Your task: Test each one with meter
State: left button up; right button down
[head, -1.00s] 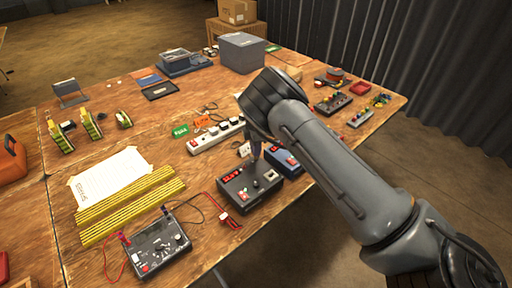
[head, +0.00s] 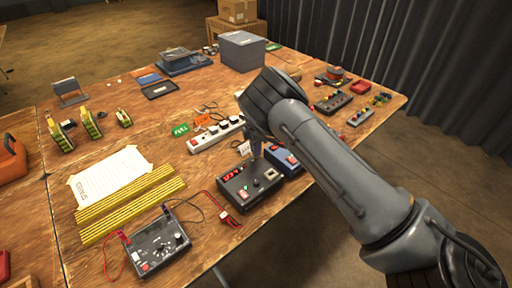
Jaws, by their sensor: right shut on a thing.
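A dark test box (head: 249,185) with a red lit display and a pale socket panel stands at the table's front edge. A second meter (head: 157,247) with knobs and red and black leads lies at the front left. My right gripper (head: 254,146), partly hidden by its own wrist, is above the back of the test box. It is shut on a small white-faced piece (head: 244,149), mostly hidden; I cannot tell whether it touches the box. A white power strip (head: 205,143) with dark plugs lies behind. My left gripper is not in view.
A blue device (head: 283,160) stands right of the test box. Yellow-black strips (head: 130,205) border a paper sheet (head: 108,176) at left. A grey bin (head: 242,52) stands at the back.

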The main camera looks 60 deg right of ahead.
jog(key=c, duration=1)
grip_release()
jog(key=o, duration=0.3)
jog(key=shift+r, duration=0.1)
jog(key=shift+r+p, duration=1.45)
jog(key=shift+r, duration=0.15)
jog(key=shift+r+p, duration=1.75)
jog(key=shift+r, duration=0.3)
